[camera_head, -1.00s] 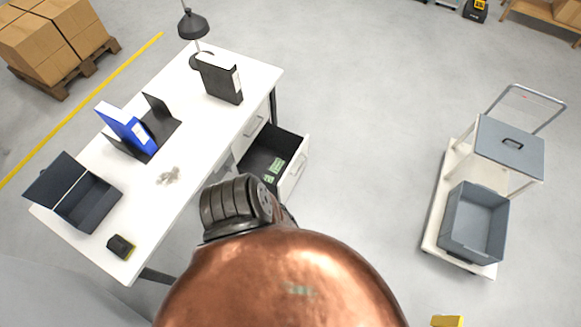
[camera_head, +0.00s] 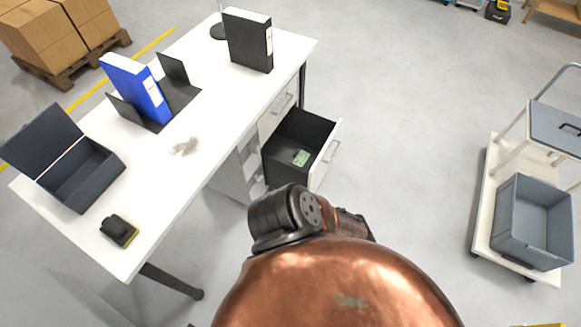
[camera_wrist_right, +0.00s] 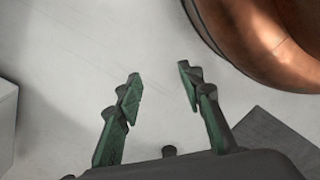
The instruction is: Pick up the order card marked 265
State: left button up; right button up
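A small green and white card-like thing (camera_head: 300,157) lies inside the open desk drawer (camera_head: 325,160) in the head view. It is too small for me to read any number on it. My own dark and copper arm part covers the area just in front of the drawer. My right gripper (camera_wrist_right: 158,88) shows in the right wrist view with its two green-padded fingers apart and nothing between them. Pale floor lies behind the fingers. My left gripper does not show in either view.
The white desk (camera_head: 205,165) carries a blue binder (camera_head: 138,88), a black binder (camera_head: 249,40), an open dark box (camera_head: 85,180) and a small black-yellow object (camera_head: 119,230). A cart (camera_head: 487,215) with a grey bin (camera_head: 533,222) stands right. Floor between is clear.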

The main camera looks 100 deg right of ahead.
aim_at(300, 157)
jog(key=k, duration=1)
jog(key=z, duration=2.45)
jog(key=i, duration=0.95)
